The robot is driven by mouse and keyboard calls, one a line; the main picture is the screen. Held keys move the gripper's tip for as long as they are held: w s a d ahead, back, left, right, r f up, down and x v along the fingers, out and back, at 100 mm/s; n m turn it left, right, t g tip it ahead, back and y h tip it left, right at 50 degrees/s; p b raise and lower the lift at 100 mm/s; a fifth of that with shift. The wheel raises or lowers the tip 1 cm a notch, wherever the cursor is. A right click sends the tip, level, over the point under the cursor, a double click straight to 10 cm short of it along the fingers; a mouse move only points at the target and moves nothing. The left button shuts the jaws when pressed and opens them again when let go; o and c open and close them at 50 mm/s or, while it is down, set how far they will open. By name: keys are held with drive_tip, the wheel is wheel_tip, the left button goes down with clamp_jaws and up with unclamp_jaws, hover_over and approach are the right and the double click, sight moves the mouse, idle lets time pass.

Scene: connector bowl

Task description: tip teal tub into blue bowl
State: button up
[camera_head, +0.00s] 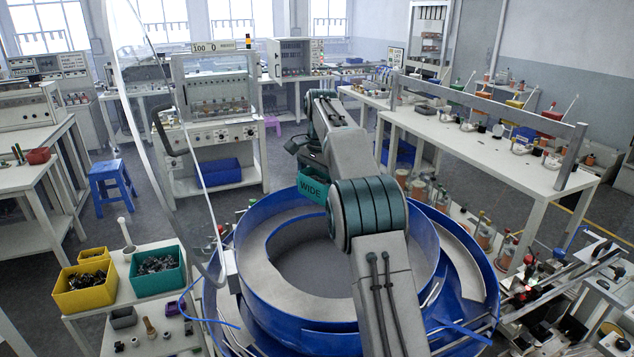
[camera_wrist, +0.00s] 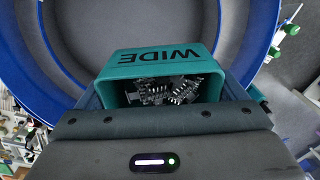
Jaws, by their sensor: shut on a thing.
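A teal tub marked WIDE (camera_head: 314,188) hangs over the far part of the large blue bowl (camera_head: 262,240). My gripper (camera_head: 308,160) is shut on this tub; my arm hides part of the hold in the head view. In the wrist view, my gripper (camera_wrist: 165,95) grips the tub (camera_wrist: 160,62), with dark jaw parts on both sides. Dark connectors with silvery pins lie inside the tub. The blue bowl's wall (camera_wrist: 64,68) curves around below it. The bowl's visible grey floor looks bare. I cannot tell how far the tub is tilted.
A second teal tub (camera_head: 156,284) with dark parts stands on the left table beside two yellow tubs (camera_head: 84,296). A clear curved panel (camera_head: 150,120) rises left of the bowl. Glass jars (camera_head: 484,236) and a cluttered bench lie to the right.

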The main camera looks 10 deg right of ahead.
drive_tip(key=f+t+y, duration=0.1)
drive_tip(key=t, duration=0.1)
drive_tip(key=t+y, duration=0.1)
drive_tip(key=t, duration=0.1)
drive_tip(key=w+f+t+y, duration=0.1)
drive_tip(key=y, duration=0.1)
drive_tip(key=shift+a+f+t, duration=0.35)
drive_tip(key=shift+t, duration=0.05)
drive_tip(key=shift+t+y, duration=0.4)
drive_tip(key=shift+t, duration=0.1)
drive_tip(key=shift+w+a+f+t+b, duration=0.15)
drive_tip(key=shift+f+t+b, duration=0.15)
drive_tip(key=shift+b, duration=0.55)
drive_tip(key=t+y+b, duration=0.1)
drive_tip(key=b, duration=0.3)
drive_tip(key=shift+w, duration=0.1)
drive_tip(key=b, duration=0.3)
drive_tip(key=shift+a+t+y, duration=0.1)
drive_tip(key=shift+t+y, duration=0.2)
drive_tip(key=t+b, duration=0.1)
drive_tip(key=b, duration=0.4)
drive_tip(key=t+y+b, duration=0.1)
drive_tip(key=b, duration=0.4)
drive_tip(key=t+y+b, duration=0.1)
drive_tip(key=b, duration=0.5)
drive_tip(key=shift+w+a+r, duration=0.1)
drive_tip(key=shift+w+r, duration=0.1)
drive_tip(key=shift+r, duration=0.05)
